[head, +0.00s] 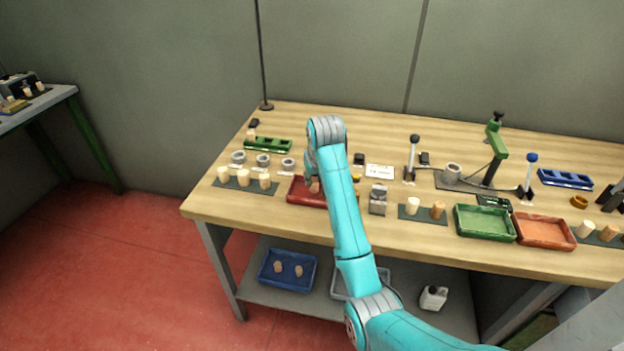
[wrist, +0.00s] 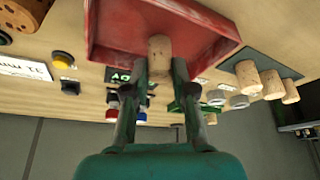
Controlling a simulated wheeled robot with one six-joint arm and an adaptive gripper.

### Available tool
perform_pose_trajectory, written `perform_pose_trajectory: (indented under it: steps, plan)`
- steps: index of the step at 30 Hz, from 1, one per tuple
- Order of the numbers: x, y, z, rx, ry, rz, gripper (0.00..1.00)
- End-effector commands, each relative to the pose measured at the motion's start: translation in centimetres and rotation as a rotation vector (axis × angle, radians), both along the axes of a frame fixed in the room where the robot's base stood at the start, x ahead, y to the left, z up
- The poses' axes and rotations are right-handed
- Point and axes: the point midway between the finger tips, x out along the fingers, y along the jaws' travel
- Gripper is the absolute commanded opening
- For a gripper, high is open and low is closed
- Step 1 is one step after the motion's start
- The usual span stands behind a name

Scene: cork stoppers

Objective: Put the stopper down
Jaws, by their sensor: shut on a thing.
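My gripper (wrist: 159,66) is shut on a tan cork stopper (wrist: 160,50), with one finger on each side of it. In the wrist view the stopper's end shows against the floor of a red tray (wrist: 110,22). In the head view the held stopper (head: 314,187) is a small brown shape at the red tray (head: 300,192), left of my arm. My arm covers the right part of the tray and most of the gripper. I cannot tell whether the stopper touches the tray floor.
Several pale stoppers (head: 243,177) stand on a dark mat left of the tray, with grey rings (head: 263,160) behind. A grey metal block (head: 378,199) is close on the right. Green (head: 484,223) and orange-red (head: 544,231) trays are farther right. Levers (head: 413,150) rise behind.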

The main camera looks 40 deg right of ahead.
Motion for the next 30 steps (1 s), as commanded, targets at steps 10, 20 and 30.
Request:
perform_pose_trajectory:
  steps: [10,20,30]
  plan:
    - [-0.49,0.0,-1.08,0.0,0.0,-0.001,0.12]
    - [-0.48,-0.01,-1.29,0.0,0.0,-0.001,0.5]
    - [-0.17,-0.01,-0.36,0.0,-0.001,0.0,0.5]
